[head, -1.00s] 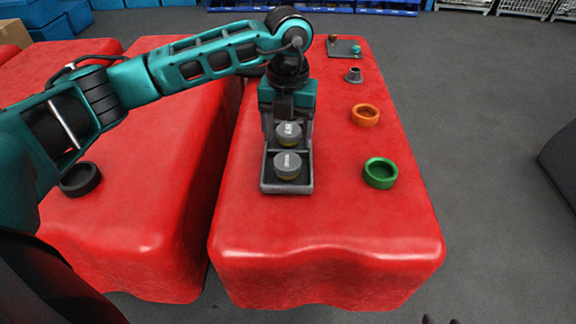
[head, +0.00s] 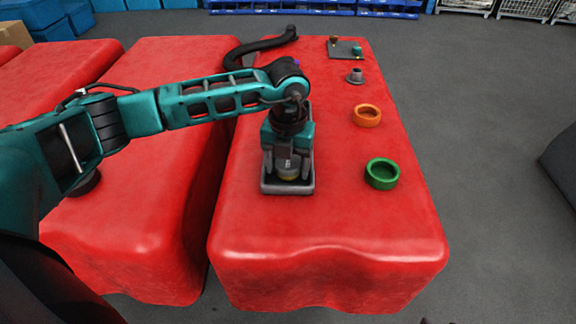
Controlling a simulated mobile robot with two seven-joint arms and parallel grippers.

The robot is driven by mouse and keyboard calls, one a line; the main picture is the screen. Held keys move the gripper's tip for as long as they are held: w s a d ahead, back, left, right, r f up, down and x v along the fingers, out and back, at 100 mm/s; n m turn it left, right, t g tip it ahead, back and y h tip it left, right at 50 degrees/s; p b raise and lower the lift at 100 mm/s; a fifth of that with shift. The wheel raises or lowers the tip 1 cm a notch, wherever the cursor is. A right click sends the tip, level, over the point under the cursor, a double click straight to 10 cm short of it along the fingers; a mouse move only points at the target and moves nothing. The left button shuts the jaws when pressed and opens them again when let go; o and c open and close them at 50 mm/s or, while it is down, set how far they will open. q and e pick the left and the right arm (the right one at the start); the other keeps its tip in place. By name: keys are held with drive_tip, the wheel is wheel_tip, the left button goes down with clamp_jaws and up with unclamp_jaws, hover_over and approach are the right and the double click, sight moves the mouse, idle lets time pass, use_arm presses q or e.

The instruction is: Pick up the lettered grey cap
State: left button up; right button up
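A small grey tray (head: 286,190) stands on the red table in the middle of the view. A dark grey cap with pale lettering (head: 288,172) sits in its near part, partly covered by my gripper. My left gripper (head: 289,174) points down over the tray, one finger on each side of this cap. The fingers look spread, with no clear grip on the cap. The second lettered cap, farther back in the tray, is hidden behind my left gripper. Only dark tips, seemingly of my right gripper (head: 439,321), show at the bottom edge.
A green ring (head: 381,174), an orange ring (head: 367,115) and a grey flanged piece (head: 355,76) stand right of the tray. A small dark plate (head: 345,50) lies at the back. A black hose (head: 255,46) lies at the far left. The table's front is clear.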

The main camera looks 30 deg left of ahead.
use_arm(q)
drive_tip(key=c, duration=0.5)
drive_tip(key=shift+c, duration=0.3)
use_arm(e)
drive_tip(key=shift+w+r, duration=0.15)
drive_tip(key=shift+w, duration=0.15)
use_arm(q)
drive_tip(key=shift+r, duration=0.15)
